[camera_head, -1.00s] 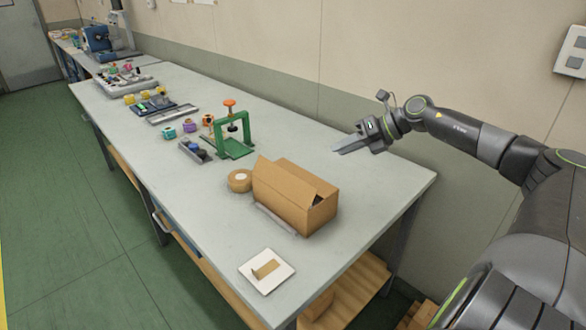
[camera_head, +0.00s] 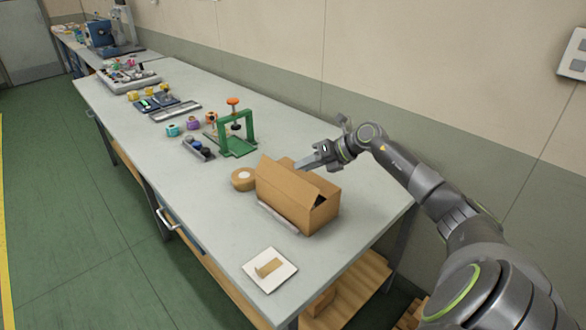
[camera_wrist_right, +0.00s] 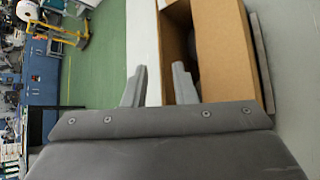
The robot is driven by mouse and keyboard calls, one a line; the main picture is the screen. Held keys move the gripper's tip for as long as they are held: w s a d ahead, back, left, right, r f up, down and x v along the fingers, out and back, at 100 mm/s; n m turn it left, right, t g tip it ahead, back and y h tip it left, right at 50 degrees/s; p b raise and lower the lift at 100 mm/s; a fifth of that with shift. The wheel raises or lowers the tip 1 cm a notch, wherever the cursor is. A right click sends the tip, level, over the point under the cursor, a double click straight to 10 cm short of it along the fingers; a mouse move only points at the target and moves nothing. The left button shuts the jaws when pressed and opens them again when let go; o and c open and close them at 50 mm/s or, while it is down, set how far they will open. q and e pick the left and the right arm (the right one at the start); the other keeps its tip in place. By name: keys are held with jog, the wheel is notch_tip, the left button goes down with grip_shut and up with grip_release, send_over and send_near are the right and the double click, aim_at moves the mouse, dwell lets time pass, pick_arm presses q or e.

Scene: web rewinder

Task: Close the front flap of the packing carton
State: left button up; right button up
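The brown cardboard packing carton (camera_head: 318,218) stands on the grey table. One long flap (camera_head: 284,188) on its left side is raised and slanted, and a dark gap shows at the near end. My right gripper (camera_head: 302,165) is at the carton's far right top edge in the head view; whether it touches is unclear. In the right wrist view, its two fingers (camera_wrist_right: 159,86) are apart with nothing held between them. There the carton (camera_wrist_right: 230,45) and its dark opening lie beside the right finger. My left gripper is not in view.
A tape roll (camera_head: 243,179) sits left of the carton. A green frame (camera_head: 237,142) with an orange knob stands behind it. A white plate (camera_head: 270,270) with a small brown block is near the front edge. The table right of the carton is clear.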

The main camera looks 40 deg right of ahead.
aim_at(285, 180)
jog(key=shift+p+x, duration=0.3)
jog(key=shift+x, duration=2.15)
jog(key=shift+c, duration=0.4)
grip_shut()
